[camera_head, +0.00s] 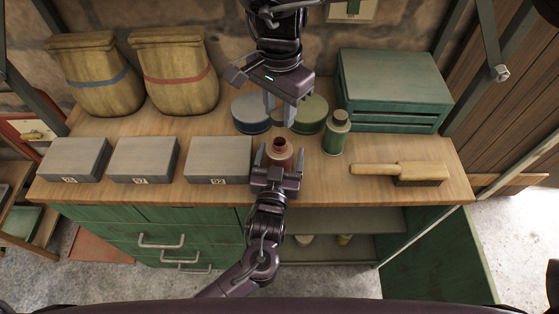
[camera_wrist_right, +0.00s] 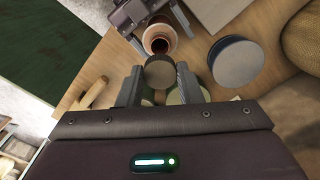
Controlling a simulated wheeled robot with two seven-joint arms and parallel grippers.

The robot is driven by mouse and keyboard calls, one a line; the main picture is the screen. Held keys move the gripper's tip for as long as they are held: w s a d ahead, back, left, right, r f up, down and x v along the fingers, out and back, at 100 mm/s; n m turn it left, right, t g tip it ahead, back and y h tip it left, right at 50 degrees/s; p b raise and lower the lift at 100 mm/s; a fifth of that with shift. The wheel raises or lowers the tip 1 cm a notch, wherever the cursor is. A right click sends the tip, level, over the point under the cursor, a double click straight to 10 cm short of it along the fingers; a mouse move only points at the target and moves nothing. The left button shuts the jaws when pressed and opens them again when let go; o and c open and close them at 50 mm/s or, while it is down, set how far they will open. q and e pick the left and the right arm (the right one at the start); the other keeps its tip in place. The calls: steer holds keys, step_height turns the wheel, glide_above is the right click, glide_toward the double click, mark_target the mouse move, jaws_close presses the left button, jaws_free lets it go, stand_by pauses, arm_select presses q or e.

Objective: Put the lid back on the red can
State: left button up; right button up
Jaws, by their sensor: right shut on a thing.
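The red can (camera_head: 279,154) stands open on the bench, its mouth uncovered. It also shows in the right wrist view (camera_wrist_right: 158,41). My left gripper (camera_head: 280,160) reaches in low from the front, one finger on each side of the can. I cannot tell whether its fingers press on it. My right gripper (camera_head: 279,108) hangs behind and above the can, fingers pointing down. In the right wrist view it is shut on the lid (camera_wrist_right: 160,72), a small brownish round disc between its fingertips. The lid is apart from the can. In the head view I cannot make out the lid.
A blue round tin (camera_head: 251,113) and a green round tin (camera_head: 312,114) stand behind the can. A green bottle-like can (camera_head: 336,134) is at its right, then a brush (camera_head: 400,171) and a green crate (camera_head: 394,85). Grey blocks (camera_head: 218,160) and two sacks (camera_head: 175,75) fill the left.

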arm_select(q)
steer(key=shift+c, duration=0.5)
steer(key=c, duration=1.4)
arm_select(e)
glide_above(280, 142)
steer(key=shift+a+f, duration=0.1)
steer(key=shift+f, duration=2.4)
steer(key=shift+f, duration=0.9)
steer(key=shift+f, duration=0.5)
